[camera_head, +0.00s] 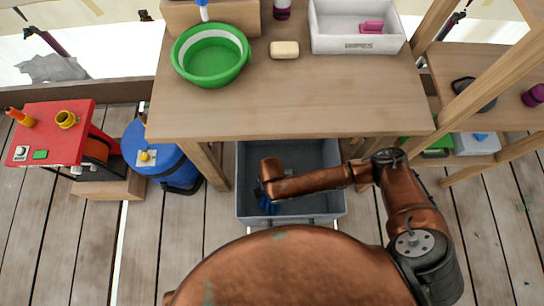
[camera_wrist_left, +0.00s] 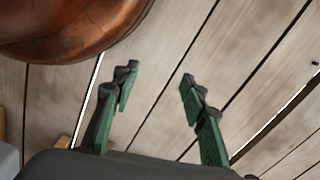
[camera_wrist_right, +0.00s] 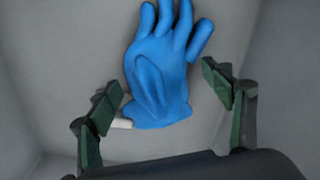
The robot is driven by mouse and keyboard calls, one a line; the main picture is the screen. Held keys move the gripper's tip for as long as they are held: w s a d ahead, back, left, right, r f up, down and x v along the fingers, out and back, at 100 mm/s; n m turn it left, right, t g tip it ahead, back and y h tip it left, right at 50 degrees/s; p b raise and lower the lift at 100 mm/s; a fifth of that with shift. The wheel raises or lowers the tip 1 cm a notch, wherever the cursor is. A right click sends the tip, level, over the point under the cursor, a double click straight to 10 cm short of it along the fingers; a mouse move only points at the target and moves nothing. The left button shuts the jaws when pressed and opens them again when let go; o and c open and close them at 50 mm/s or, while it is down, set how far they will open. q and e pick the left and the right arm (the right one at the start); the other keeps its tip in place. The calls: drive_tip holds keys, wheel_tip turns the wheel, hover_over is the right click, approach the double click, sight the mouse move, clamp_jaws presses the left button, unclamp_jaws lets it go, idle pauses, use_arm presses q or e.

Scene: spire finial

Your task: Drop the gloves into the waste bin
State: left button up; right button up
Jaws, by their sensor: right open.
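A blue glove (camera_wrist_right: 160,80) lies inside a grey bin (camera_head: 330,200) under the table, and part of it shows in the head view (camera_head: 268,203). A small pale piece (camera_wrist_right: 122,122) shows at the glove's lower left edge. My right gripper (camera_wrist_right: 163,84) is open above the glove, with a green-padded finger on each side and the glove between and beyond them. In the head view my right forearm hides part of the bin. My left gripper (camera_wrist_left: 158,80) is open and empty over the plank floor. I see only one glove clearly.
The wooden table (camera_head: 300,100) overhangs the bin's far side. A blue barrel (camera_head: 150,165) and red stand (camera_head: 50,140) are at left. A wooden shelf (camera_head: 460,65) is at right.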

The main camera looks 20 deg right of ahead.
drive_tip(key=shift+r, duration=0.5)
wheel_tip(320, 180, up, 5)
drive_tip(key=p, duration=0.2)
drive_tip(key=shift+p, duration=0.35)
use_arm(q)
drive_tip(key=s+a+f+p, duration=0.1)
drive_tip(key=s+f, duration=0.3)
drive_tip(key=f, duration=0.3)
drive_tip(key=s+a+f+p, duration=0.2)
drive_tip(key=s+f, duration=0.1)
drive_tip(key=f, duration=0.4)
drive_tip(key=shift+s+y, duration=0.3)
drive_tip(key=shift+s, duration=0.1)
use_arm(e)
wheel_tip(320, 180, up, 7)
drive_tip(key=shift+f, duration=0.2)
use_arm(q)
drive_tip(key=shift+a+r, duration=0.1)
